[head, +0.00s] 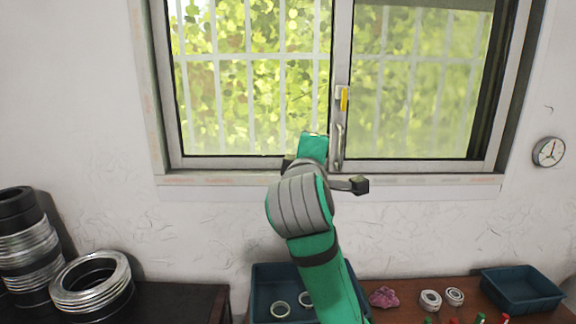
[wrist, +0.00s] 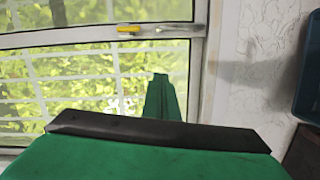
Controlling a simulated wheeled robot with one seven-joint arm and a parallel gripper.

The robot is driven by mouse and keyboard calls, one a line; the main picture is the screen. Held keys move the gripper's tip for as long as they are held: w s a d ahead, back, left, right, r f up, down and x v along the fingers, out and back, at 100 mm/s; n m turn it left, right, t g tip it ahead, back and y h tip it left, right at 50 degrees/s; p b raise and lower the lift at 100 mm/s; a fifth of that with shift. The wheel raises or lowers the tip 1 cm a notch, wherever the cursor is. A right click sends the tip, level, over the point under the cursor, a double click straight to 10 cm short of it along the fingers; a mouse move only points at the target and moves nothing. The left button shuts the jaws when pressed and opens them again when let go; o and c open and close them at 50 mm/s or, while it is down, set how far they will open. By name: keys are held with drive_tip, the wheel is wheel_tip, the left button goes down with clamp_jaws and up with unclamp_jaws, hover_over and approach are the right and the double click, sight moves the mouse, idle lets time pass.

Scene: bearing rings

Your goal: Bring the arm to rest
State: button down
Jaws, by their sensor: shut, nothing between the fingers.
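My arm (head: 317,255) rises from the lower middle of the head view, green with a grey ribbed joint, and is held up in front of the window. My gripper (wrist: 161,78) shows in the wrist view as a green tapered shape beyond a black bar. It is shut and empty, pointing towards the window. In the head view the fingertips cannot be made out clearly. The arm stands above the table and hides part of a blue tray.
The blue tray (head: 262,273) holds metal rings (head: 280,309). A wooden table (head: 398,314) carries a pink lump (head: 383,297), two small bearings and another blue tray (head: 522,286). Large rings (head: 92,282) are stacked at left. The window (head: 250,165) and a wall clock (head: 549,152) are behind.

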drive_tip(key=a+f+m+y, duration=0.1)
drive_tip(key=a+f+m, duration=0.1)
drive_tip(key=f, duration=1)
drive_tip(key=a+f+m+y, duration=0.1)
drive_tip(key=f+m, duration=0.1)
drive_tip(key=f, duration=1.1)
drive_tip(key=s+a+f+m, duration=0.1)
drive_tip(key=s+f+m, duration=0.1)
drive_tip(key=s+f, duration=0.5)
drive_tip(key=s+a+f+m, duration=0.1)
drive_tip(key=s+f+m, duration=0.1)
drive_tip(key=s+f, duration=0.4)
drive_tip(key=s+a+f+m+g, duration=0.1)
drive_tip(key=s+f, duration=0.6)
drive_tip(key=f, duration=0.7)
drive_tip(key=shift+s+a+f+m, duration=0.2)
drive_tip(key=shift+s+a+m, duration=0.25)
drive_tip(key=shift+m, duration=0.35)
drive_tip(key=s+f+m, duration=0.1)
drive_tip(key=s+m, duration=0.1)
drive_tip(key=s, duration=1.3)
drive_tip(key=s+d+f+m+g, duration=0.1)
drive_tip(key=s+f, duration=0.1)
drive_tip(key=s, duration=1.3)
drive_tip(key=shift+s+d+m, duration=0.2)
drive_tip(key=shift+d+m, duration=0.1)
drive_tip(key=shift+m, duration=0.1)
drive_tip(key=c, duration=2.5)
unclamp_jaws()
